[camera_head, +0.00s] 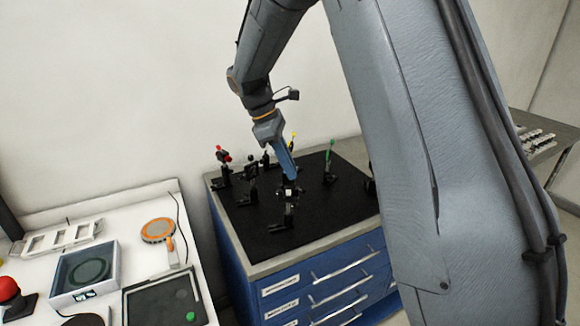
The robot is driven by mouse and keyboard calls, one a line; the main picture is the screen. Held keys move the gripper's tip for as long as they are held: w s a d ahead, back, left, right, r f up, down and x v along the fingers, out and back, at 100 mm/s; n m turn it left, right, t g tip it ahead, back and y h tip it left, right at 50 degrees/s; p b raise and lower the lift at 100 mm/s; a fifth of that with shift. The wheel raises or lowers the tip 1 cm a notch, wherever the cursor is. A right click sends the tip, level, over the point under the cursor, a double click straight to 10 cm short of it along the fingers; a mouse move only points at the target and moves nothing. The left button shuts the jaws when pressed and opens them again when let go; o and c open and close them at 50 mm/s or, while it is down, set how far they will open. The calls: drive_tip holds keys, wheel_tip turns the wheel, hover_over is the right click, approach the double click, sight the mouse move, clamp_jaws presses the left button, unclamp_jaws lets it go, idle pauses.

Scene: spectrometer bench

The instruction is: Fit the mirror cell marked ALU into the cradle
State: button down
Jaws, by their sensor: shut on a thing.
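My gripper (289,181) points down over the black board and is shut on a small dark piece with whitish spots (290,190), which looks like a mirror cell. Its marking is too small to read, so I cannot tell whether it is ALU. Directly below is a black post mount (289,213) standing upright on the board, perhaps the cradle. I cannot tell whether the held piece touches or sits in it. The gripper's blue body hides part of the board behind.
The black board (330,212) tops a blue drawer cabinet (290,287). At left, a white bench (150,262) holds trays, an orange-rimmed disc (158,230) and a red knob (9,290).

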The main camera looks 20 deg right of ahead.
drive_tip(key=shift+f, duration=1.75)
idle(1.1)
drive_tip(key=shift+r, duration=0.15)
drive_tip(key=shift+r, duration=1.65)
